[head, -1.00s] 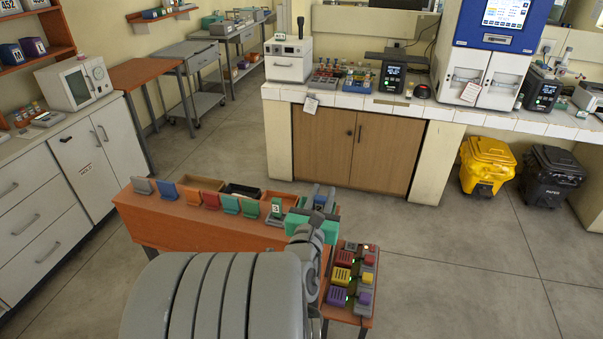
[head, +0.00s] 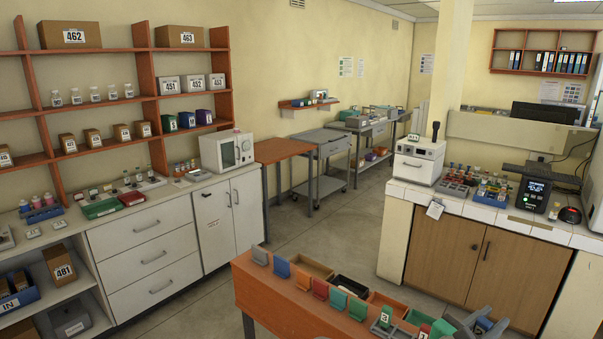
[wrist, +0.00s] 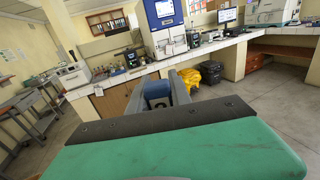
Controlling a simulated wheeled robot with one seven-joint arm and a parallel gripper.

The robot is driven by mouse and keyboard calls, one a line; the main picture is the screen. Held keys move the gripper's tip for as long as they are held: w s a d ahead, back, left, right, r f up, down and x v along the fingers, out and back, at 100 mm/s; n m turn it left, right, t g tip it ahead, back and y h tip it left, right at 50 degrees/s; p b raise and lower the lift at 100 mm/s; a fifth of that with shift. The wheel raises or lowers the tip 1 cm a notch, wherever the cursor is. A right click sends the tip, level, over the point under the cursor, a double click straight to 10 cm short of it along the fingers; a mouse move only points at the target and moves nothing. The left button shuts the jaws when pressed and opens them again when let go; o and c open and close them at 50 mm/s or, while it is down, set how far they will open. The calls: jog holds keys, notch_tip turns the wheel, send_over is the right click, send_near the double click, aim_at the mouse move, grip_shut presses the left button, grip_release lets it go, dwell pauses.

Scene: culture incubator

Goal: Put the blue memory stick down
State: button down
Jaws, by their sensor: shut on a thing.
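The blue memory stick (wrist: 157,89) shows in the wrist view between the grey fingers of my gripper (wrist: 165,92). My gripper is shut on it and holds it out in front of the wrist. In the head view my gripper (head: 478,323) is at the bottom right edge, by the right end of the wooden table (head: 275,303). A small blue part of the stick shows there between the fingers. Most of the stick is hidden by the fingers, and I cannot tell its height above the table.
A white counter (head: 470,200) stands behind. Floor between table and left cabinets (head: 150,255) is free.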

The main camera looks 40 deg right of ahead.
jog(key=w+a+f+n+t, duration=0.1)
jog(key=w+n+t, duration=0.15)
jog(key=w, duration=0.65)
jog(key=w+a+f+n+t, duration=0.1)
jog(key=w+a+t, duration=0.15)
jog(key=w, duration=0.55)
jog(key=w+a+f+n+t+y+b, duration=0.1)
jog(key=w+a+f+n+t, duration=0.1)
jog(key=w+a+t, duration=0.5)
jog(key=w+a+f+n+y+b, duration=0.1)
jog(key=w+a+f+n, duration=0.2)
jog(key=w, duration=0.8)
jog(key=w+a+f+n+t+y, duration=0.1)
jog(key=w+a+n+t+y, duration=0.1)
jog(key=a, duration=0.9)
jog(key=w+a+f+n+t+y, duration=0.1)
jog(key=w+a+n+t+y, duration=0.2)
jog(key=a, duration=0.8)
jog(key=w+a+f+n+t+y+b, duration=0.1)
jog(key=w+a+n+t+y, duration=0.2)
jog(key=a, duration=0.8)
jog(key=w+y, duration=0.2)
jog(key=w, duration=0.1)
jog(key=shift+w+a+t, duration=0.2)
jog(key=shift+a+t, duration=0.1)
jog(key=shift+a, duration=0.1)
jog(key=shift+f, duration=0.15)
